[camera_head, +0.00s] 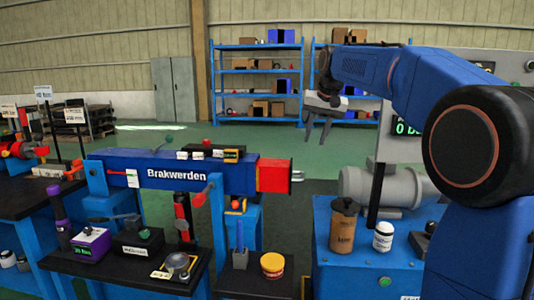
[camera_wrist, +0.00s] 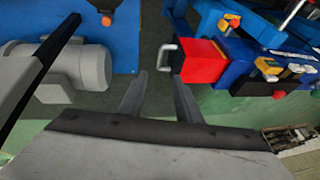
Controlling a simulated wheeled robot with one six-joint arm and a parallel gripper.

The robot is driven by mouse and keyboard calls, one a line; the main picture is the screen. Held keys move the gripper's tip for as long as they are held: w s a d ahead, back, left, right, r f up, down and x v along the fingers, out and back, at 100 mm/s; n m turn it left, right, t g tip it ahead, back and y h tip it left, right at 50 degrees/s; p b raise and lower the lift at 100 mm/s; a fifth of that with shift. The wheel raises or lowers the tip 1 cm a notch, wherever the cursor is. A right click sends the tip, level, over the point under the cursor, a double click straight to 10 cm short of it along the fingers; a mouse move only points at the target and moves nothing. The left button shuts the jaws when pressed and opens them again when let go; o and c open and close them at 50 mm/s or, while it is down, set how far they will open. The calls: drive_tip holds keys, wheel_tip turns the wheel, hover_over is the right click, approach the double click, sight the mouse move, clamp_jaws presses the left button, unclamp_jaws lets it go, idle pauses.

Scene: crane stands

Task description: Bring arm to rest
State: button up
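My arm comes in from the right in the head view, blue with dark joints, and is held up in the air. My gripper (camera_head: 319,131) hangs from its end, above the gap between the blue crane beam (camera_head: 165,173) and the blue machine stand on the right. Its two grey fingers are spread apart with nothing between them. The wrist view also shows the gripper (camera_wrist: 159,82) open and empty, with the green floor below. The red end block (camera_head: 273,175) of the crane beam, with a metal handle, is near the fingers in the wrist view (camera_wrist: 202,62), apart from them.
A grey motor (camera_head: 385,186), a brown bottle (camera_head: 342,225) and a white jar (camera_head: 383,236) stand on the blue stand (camera_head: 335,268). A black post (camera_wrist: 32,78) rises beside the motor. Dark benches (camera_head: 130,277) hold tools at left. Blue shelves (camera_head: 256,93) stand far back.

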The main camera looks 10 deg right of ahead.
drive_tip(key=s+a+f+n, duration=0.1)
drive_tip(key=s+f, duration=0.8)
drive_tip(key=s, duration=0.5)
drive_tip(key=s+a+f+n, duration=0.1)
drive_tip(key=s+f, duration=0.9)
drive_tip(key=s, duration=0.5)
drive_tip(key=s+a+f+n, duration=0.1)
drive_tip(key=s+f, duration=0.8)
drive_tip(key=s, duration=0.5)
drive_tip(key=shift+s+f+n+h, duration=0.3)
drive_tip(key=shift+n, duration=0.1)
